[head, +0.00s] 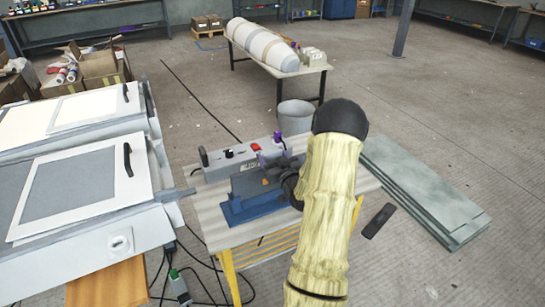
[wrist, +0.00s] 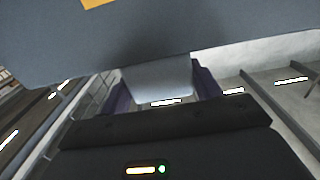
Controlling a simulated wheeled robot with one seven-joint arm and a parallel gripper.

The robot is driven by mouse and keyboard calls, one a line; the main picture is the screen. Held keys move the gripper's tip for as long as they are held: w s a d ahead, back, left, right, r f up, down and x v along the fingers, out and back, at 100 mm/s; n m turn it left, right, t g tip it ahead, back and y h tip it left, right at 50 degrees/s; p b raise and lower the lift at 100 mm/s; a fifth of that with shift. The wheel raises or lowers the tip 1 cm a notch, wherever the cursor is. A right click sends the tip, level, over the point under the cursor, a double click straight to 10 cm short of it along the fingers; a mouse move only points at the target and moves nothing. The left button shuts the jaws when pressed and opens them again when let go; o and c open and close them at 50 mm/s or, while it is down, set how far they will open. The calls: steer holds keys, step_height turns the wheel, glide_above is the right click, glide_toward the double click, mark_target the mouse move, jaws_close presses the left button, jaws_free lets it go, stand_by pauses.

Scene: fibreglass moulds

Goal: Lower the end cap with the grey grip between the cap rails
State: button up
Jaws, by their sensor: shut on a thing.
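The end cap (head: 247,183) is a dark blue-grey panel with an orange mark. In the head view it is at the blue base on the small bench. In the wrist view the cap (wrist: 150,45) spans the top as a broad grey plate. The pale grey grip (wrist: 158,78) sits between my gripper's (wrist: 162,88) two purple fingers, which are shut on it. In the head view my gripper (head: 271,150) is partly hidden by my arm. The blue base (head: 240,213) shows below the cap. I cannot make out the cap rails or whether the cap touches them.
A grey control box (head: 222,160) with a red switch stands behind the cap on the bench (head: 212,216). A grey bin (head: 295,117) is behind the bench. White panelled moulds (head: 80,185) fill the left. Flat grey sheets (head: 425,195) lie on the floor at right.

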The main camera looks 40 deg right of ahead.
steer(key=shift+f+b, duration=1.35)
steer(key=shift+f, duration=0.15)
steer(key=o, duration=1.8)
steer(key=shift+c, duration=0.2)
steer(key=v, duration=1.7)
steer(key=shift+s, duration=0.2)
